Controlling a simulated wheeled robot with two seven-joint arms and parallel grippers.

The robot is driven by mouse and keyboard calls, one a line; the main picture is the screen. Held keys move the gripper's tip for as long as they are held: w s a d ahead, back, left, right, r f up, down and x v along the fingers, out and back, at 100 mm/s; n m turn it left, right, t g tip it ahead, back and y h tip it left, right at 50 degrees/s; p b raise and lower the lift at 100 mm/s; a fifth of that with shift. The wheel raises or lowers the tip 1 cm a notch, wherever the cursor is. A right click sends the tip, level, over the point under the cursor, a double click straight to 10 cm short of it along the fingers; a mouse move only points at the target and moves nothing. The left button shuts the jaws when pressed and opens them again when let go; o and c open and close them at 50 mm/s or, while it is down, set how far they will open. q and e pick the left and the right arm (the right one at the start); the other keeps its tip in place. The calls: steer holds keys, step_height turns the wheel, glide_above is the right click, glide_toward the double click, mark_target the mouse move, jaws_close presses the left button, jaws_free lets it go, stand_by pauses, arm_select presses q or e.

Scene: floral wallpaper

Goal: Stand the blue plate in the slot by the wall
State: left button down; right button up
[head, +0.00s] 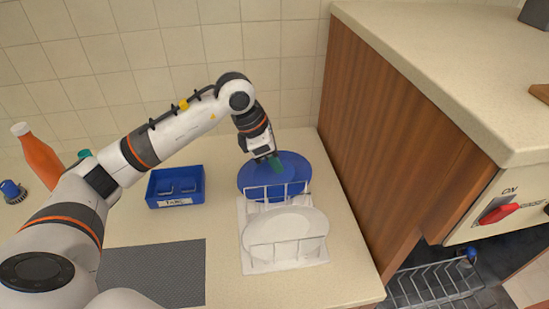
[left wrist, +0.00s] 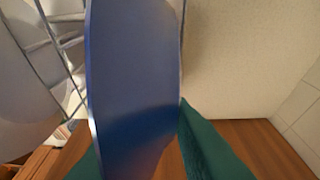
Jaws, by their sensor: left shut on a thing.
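The blue plate (head: 287,172) is at the far end of the dish rack, near the tiled wall, in the head view. It fills the middle of the left wrist view (left wrist: 135,80), close to edge-on. My left gripper (head: 275,164) is shut on the plate's upper edge. Its green fingers show on both sides of the plate in the wrist view. The white dish rack (head: 244,262) stands on the counter with wire dividers. Whether the blue plate's lower edge sits in the slot by the wall is hidden. My right gripper is not in view.
A white plate (head: 285,235) leans in the rack's near part. A blue labelled bin (head: 176,199) stands left of the rack, with an orange bottle (head: 38,155) farther left. A dark grey mat (head: 150,272) lies in front. A tall wooden cabinet side (head: 390,150) closes off the right.

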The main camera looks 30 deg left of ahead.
arm_select(q)
steer(key=c, duration=1.2)
jaws_free()
steer(key=shift+r, duration=0.1)
steer(key=shift+s+a+r, duration=0.1)
steer(key=shift+a+r, duration=0.05)
steer(key=shift+r, duration=0.2)
steer(key=b+v, duration=0.2)
steer(key=v, duration=0.9)
steer(key=shift+b, duration=0.3)
steer(key=shift+s, duration=0.1)
